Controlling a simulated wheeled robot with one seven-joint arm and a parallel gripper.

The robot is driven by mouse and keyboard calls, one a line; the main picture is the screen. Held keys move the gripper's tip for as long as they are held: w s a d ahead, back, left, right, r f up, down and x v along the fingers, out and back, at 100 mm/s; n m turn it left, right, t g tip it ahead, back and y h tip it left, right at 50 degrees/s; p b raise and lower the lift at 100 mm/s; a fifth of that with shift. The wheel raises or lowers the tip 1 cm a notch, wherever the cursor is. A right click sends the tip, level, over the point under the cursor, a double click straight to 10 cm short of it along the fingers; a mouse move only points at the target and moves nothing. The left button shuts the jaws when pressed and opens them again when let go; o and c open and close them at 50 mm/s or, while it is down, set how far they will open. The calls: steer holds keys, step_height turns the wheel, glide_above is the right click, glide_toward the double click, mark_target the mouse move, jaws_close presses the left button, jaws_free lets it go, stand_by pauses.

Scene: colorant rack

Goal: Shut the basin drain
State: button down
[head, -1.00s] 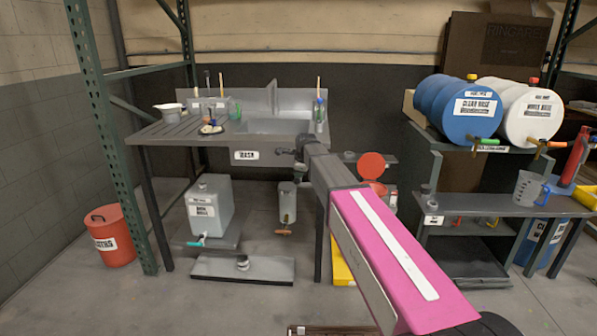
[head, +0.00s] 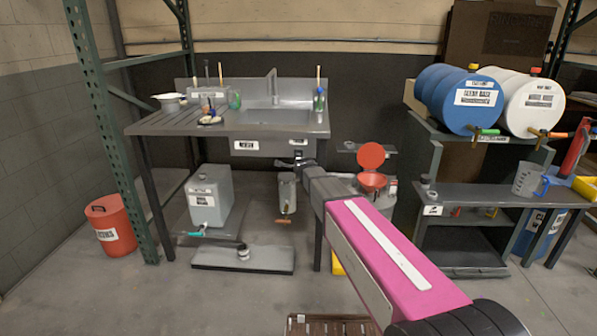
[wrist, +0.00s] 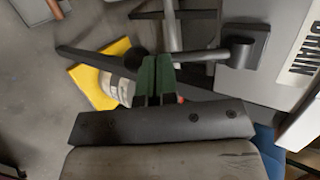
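The basin (head: 272,117) is set in the grey wash bench, with an upright faucet behind it. A DRAIN label (head: 298,142) is on the bench front; it also shows large at the right of the wrist view (wrist: 302,45). Below it, a grey drain lever (wrist: 205,55) runs sideways from a dark round hub in the wrist view. My gripper (wrist: 158,60) has its green fingers together, with their tips at the lever and overlapping it in the picture. I cannot tell whether they touch it. In the head view my gripper (head: 300,163) is under the bench front, small and dark.
A metal canister (head: 287,193) hangs under the basin. A grey tank (head: 209,195) stands on the lower shelf. A yellow object (wrist: 103,75) lies below. A red funnel (head: 372,180) and a drum rack (head: 430,165) stand to the right.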

steer(key=shift+w+f, duration=0.5)
steer(key=shift+w, duration=0.05)
stand_by(0.4)
steer(key=shift+d, duration=0.1)
steer(key=shift+s, duration=0.35)
steer(key=s+f+v, duration=0.1)
steer(key=f+v, duration=0.1)
steer(key=v, duration=1.1)
steer(key=shift+s, duration=0.45)
